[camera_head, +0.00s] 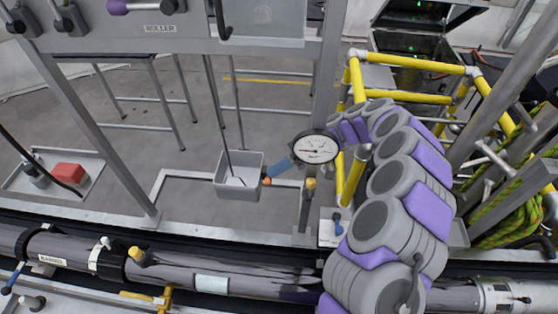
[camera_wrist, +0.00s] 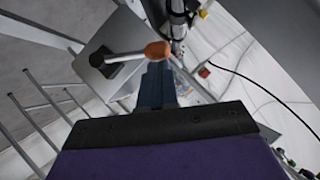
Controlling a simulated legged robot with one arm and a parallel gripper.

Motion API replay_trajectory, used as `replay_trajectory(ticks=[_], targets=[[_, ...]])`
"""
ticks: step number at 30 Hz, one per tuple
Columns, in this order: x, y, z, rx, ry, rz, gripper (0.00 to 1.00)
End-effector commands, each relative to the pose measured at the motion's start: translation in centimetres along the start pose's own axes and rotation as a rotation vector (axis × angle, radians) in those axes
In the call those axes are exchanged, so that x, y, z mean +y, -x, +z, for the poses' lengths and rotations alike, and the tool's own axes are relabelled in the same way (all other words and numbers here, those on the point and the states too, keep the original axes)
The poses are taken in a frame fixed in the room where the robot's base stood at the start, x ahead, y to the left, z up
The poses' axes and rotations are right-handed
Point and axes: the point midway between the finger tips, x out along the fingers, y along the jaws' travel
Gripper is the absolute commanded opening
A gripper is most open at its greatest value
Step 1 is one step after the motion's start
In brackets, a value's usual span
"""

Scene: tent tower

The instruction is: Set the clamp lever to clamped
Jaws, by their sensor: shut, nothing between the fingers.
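A lever with an orange knob (camera_wrist: 157,50) and a pale metal bar (camera_wrist: 128,56) shows in the wrist view. Its dark pivot (camera_wrist: 103,60) sits on a grey plate (camera_wrist: 100,78). No label on it is readable, so I cannot tell from it which setting it is at. My gripper (camera_wrist: 155,72) is shut and empty, with its dark blue fingertips close to the knob; whether they touch is unclear. In the head view my gripper (camera_head: 274,174) reaches down-left behind the gauge, with the orange knob (camera_head: 267,181) at its tip. The lever's bar is not clear there.
A round gauge (camera_head: 316,148) stands close to my gripper. A grey open bin (camera_head: 240,188) is just left of the knob. A long pipe (camera_head: 195,270) runs along the front. Yellow rails (camera_head: 412,63) stand behind my arm. Grey posts (camera_head: 112,140) rise at the left.

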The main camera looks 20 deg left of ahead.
Motion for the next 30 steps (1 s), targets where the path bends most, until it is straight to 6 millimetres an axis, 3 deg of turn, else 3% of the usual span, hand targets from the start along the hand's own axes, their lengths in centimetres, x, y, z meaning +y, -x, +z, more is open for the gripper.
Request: replay_trajectory(ticks=[30], targets=[[-0.29, -0.69, 0.72, -0.002, 0.093, 0.069, 0.0]])
